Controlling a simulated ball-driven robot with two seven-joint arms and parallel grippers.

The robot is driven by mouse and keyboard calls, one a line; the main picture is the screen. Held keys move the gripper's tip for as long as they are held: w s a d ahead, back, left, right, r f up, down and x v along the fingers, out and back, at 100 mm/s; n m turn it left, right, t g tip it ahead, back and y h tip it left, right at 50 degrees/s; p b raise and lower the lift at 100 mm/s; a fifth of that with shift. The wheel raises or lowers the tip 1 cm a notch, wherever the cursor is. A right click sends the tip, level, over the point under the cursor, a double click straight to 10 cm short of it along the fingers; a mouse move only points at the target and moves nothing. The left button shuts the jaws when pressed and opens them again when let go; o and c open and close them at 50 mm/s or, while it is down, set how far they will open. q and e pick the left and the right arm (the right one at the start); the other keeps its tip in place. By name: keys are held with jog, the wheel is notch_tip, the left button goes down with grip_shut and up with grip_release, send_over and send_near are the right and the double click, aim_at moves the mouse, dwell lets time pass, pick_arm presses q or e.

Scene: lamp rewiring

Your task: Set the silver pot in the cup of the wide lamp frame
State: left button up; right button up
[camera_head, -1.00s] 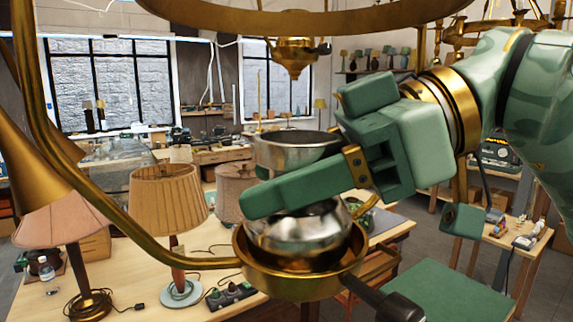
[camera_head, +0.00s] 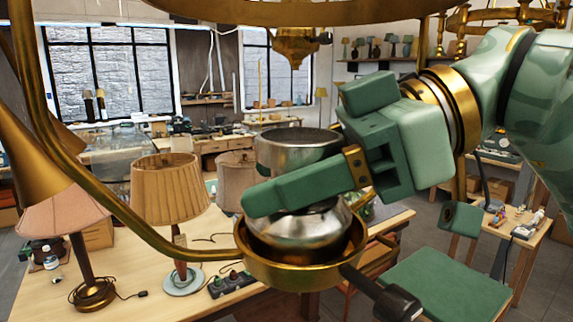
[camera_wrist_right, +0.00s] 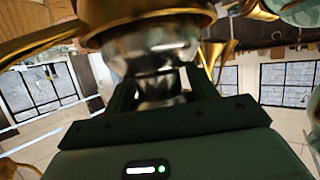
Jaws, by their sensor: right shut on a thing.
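The silver pot (camera_head: 298,230) has a round, shiny lower bowl and a wide, dark-topped upper rim. Its lower bowl is inside the rim of the brass cup (camera_head: 290,276) of the wide lamp frame (camera_head: 110,205). I cannot tell whether its base touches the cup's floor. My right gripper (camera_head: 300,188) is shut on the pot's middle, and its green finger crosses in front and hides that part. In the right wrist view the pot (camera_wrist_right: 150,50) is between the fingers, with the brass cup (camera_wrist_right: 140,12) at the top edge. My left gripper is not in view.
A curved brass arm of the frame sweeps down at left. A pleated tan lamp (camera_head: 168,190) and a pink-shaded lamp (camera_head: 62,218) stand on the wooden table (camera_head: 150,300). A black-ended handle (camera_head: 392,302) juts from the cup's right. A green stool (camera_head: 450,285) is at lower right.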

jog(key=o, duration=1.5)
